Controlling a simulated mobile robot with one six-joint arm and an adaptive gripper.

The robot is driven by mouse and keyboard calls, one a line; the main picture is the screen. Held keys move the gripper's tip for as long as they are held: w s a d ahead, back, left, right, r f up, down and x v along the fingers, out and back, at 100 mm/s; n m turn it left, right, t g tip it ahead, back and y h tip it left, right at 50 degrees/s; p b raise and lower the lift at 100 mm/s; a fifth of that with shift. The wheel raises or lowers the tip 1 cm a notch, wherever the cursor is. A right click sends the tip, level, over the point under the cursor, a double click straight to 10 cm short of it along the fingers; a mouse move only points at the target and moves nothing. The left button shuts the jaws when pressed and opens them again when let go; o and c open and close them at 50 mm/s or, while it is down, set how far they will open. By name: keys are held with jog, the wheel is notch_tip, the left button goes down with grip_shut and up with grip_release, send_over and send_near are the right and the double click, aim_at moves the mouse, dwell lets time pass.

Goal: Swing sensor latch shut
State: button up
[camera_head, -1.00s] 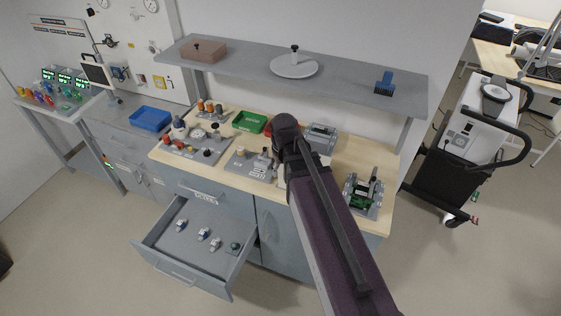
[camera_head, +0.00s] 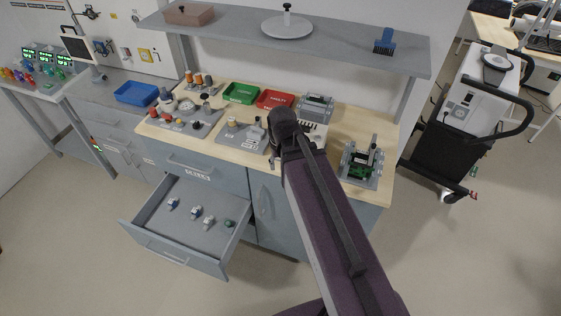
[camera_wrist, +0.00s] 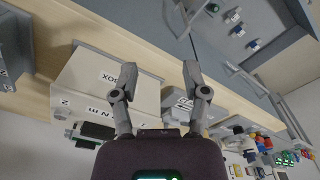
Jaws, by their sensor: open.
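My gripper (camera_wrist: 160,70) is open in the wrist view, its two fingers apart with nothing between them. Beyond the fingers are a pale box (camera_wrist: 105,83) with dark lettering and a grey labelled block (camera_wrist: 182,103). In the head view my arm covers most of the gripper, above the front part of the bench. A grey plate with small fittings (camera_head: 233,138) lies just left of my wrist. A fixture with a green circuit board (camera_head: 361,166) stands to the right. I cannot tell for certain which part is the sensor latch or how far it is open.
The wooden bench (camera_head: 328,159) also holds a green tray (camera_head: 240,93), a red tray (camera_head: 275,99) and a grey plate of knobs (camera_head: 185,116). A shelf (camera_head: 345,46) hangs above. An open drawer (camera_head: 176,227) juts out below left. A cart (camera_head: 465,120) stands right.

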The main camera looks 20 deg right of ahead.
notch_tip(320, 180, down, 12)
jog(key=s+b, duration=0.1)
jog(key=b, duration=1)
jog(key=shift+s+f+b, duration=0.15)
jog(key=shift+s+b, duration=0.1)
jog(key=shift+b, duration=0.1)
jog(key=shift+s, duration=0.1)
jog(key=shift+s+r+g+p, duration=0.2)
jog(key=shift+r+g+p, duration=0.1)
jog(key=shift+r+p, duration=0.8)
jog(key=shift+a, duration=0.1)
